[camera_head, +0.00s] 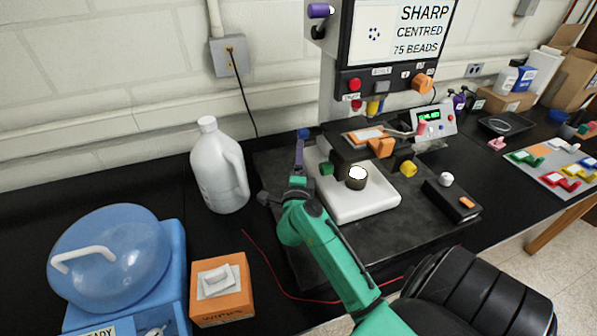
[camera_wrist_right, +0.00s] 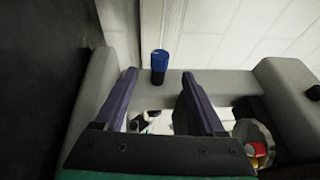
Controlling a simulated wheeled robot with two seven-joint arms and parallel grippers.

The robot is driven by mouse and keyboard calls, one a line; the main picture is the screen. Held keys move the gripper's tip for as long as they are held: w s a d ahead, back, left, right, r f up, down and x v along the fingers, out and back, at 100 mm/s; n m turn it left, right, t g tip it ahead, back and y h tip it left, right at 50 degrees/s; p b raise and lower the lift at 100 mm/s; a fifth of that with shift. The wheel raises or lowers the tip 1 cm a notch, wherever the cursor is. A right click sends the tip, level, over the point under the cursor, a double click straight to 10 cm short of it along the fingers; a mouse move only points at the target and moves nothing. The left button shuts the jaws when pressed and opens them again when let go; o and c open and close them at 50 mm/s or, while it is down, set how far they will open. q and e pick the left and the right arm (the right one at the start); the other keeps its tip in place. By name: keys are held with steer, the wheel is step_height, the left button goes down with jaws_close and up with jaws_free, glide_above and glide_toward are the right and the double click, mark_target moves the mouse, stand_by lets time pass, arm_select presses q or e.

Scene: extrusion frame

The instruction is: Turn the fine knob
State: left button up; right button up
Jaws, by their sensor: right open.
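A stand with a white stage (camera_head: 350,205) sits on a dark mat and carries several coloured knobs. A blue knob (camera_head: 303,133) is at its back left, a green knob (camera_head: 326,169) at its left side and a yellow knob (camera_head: 408,169) at its right. No readable label shows which is the fine knob. My right gripper (camera_head: 299,150) reaches in over the left side of the stand, close to the blue knob. In the right wrist view the gripper (camera_wrist_right: 159,74) is open, with the blue knob (camera_wrist_right: 160,60) visible between its fingertips; contact cannot be told. My left gripper is out of view.
A white jug (camera_head: 219,175) stands left of the stand. An orange wipes box (camera_head: 220,290) and a blue container (camera_head: 120,260) are at front left. A display panel (camera_head: 375,82) rises behind the stand. A black box (camera_head: 452,202) lies to its right.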

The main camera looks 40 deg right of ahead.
steer(key=b+v, duration=0.1)
steer(key=v, duration=0.4)
steer(key=shift+f, duration=0.1)
stand_by(1.1)
